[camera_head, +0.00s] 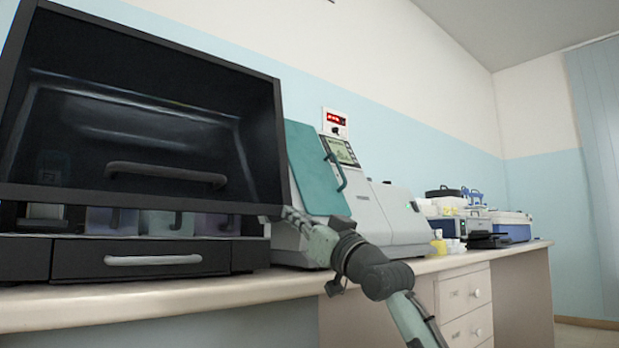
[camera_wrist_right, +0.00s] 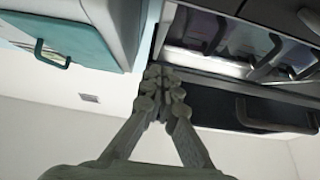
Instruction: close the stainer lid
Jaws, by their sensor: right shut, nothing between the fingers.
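The stainer is a dark cabinet at the left of the head view, with a drawer front (camera_head: 78,260) at its base. Its lid (camera_head: 250,130) is a dark, see-through framed panel with a dark handle (camera_head: 165,174). Below the lid's lower edge a gap shows several staining jars (camera_head: 160,223) inside. My right gripper (camera_head: 268,214) is shut and empty at the lid's lower right corner; contact cannot be told. In the right wrist view the shut fingertips (camera_wrist_right: 160,76) are beside the stainer's edge, with the lid (camera_wrist_right: 208,108) and its handle (camera_wrist_right: 262,122) to the right. My left gripper is not in view.
A grey machine (camera_head: 375,215) with a teal cover (camera_head: 312,165) stands close right of the stainer, leaving a narrow space. Further right on the counter (camera_head: 200,292) are more devices, including a blue-and-white unit (camera_head: 511,225). Drawers (camera_head: 466,292) sit under the counter.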

